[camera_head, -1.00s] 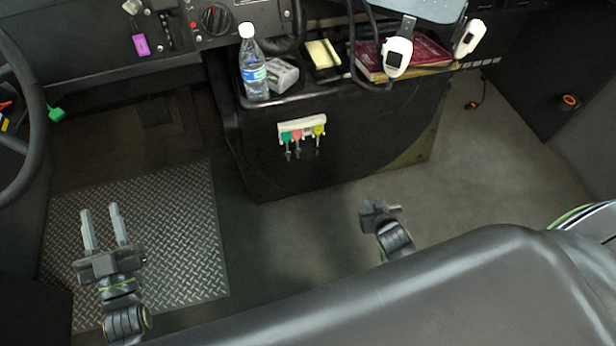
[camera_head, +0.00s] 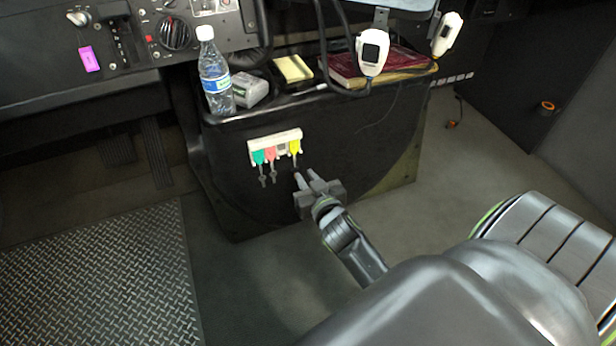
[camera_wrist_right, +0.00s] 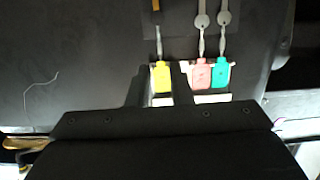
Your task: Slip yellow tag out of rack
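The yellow tag (camera_head: 295,146) hangs at the right end of the white rack (camera_head: 272,140) on the front of the black console. A green tag (camera_head: 259,157) and a pink tag (camera_head: 271,153) hang to its left, with keys below them. My right gripper (camera_head: 306,175) is open just below and in front of the yellow tag. In the right wrist view, which is upside down, the yellow tag (camera_wrist_right: 161,77) shows between the two fingers. I cannot tell whether they touch it. The gripper partly hides the rack there. My left gripper is out of view.
A water bottle (camera_head: 215,75), a grey box (camera_head: 249,89), a yellow notepad (camera_head: 293,69) and a red book (camera_head: 365,68) stand on the console above the rack. A white handset (camera_head: 373,47) hangs over the book. The floor right of the console is clear.

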